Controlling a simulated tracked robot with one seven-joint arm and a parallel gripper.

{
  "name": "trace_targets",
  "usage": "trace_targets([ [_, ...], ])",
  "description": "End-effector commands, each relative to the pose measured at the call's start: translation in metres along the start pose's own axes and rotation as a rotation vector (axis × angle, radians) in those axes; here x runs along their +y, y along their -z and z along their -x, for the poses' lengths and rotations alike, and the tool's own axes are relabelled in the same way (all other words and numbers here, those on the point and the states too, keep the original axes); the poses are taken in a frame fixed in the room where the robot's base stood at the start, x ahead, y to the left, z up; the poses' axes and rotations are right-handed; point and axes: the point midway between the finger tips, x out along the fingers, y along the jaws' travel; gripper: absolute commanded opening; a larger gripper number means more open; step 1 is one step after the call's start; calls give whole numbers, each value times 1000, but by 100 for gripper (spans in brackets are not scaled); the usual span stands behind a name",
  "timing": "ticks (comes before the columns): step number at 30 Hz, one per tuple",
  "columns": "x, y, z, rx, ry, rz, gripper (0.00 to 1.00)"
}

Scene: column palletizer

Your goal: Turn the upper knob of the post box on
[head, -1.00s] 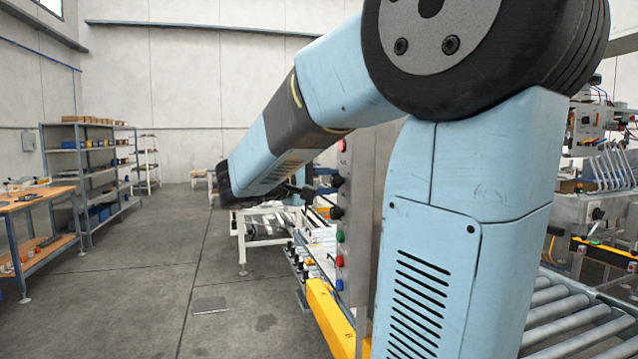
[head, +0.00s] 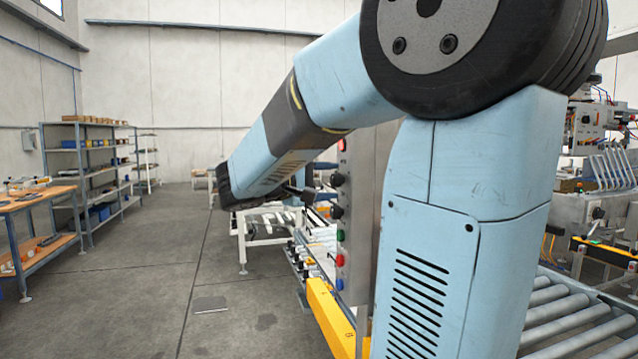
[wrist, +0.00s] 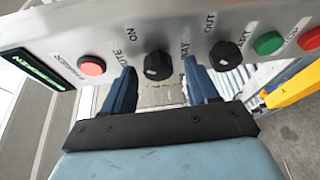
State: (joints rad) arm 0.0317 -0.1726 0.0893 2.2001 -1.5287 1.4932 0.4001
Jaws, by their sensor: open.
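The post box (head: 357,215) is a grey metal panel, seen edge-on in the head view and from close by in the wrist view (wrist: 185,28). Its upper knob (wrist: 158,65) is black with a white mark on its lower left side and printing around it, including "ON"; it also shows in the head view (head: 337,179). My gripper (wrist: 160,70) is open, with one blue finger on each side of the upper knob in the picture. In the head view my gripper (head: 308,191) is close to the knob; I cannot tell whether it touches.
The lower knob (wrist: 225,56) lies just right of my right finger. A red button (wrist: 91,66) and a green display (wrist: 36,68) are to the left; a green button (wrist: 268,43) is to the right. A yellow rail (head: 330,318) and roller conveyor (head: 570,325) stand below.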

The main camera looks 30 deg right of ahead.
Motion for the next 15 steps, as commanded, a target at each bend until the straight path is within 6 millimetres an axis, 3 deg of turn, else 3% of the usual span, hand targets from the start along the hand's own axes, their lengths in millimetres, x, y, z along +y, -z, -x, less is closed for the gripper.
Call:
trace_targets([
  [8,0,1,10,2,0,0,59],
  [15,0,3,51,4,-1,1,59],
])
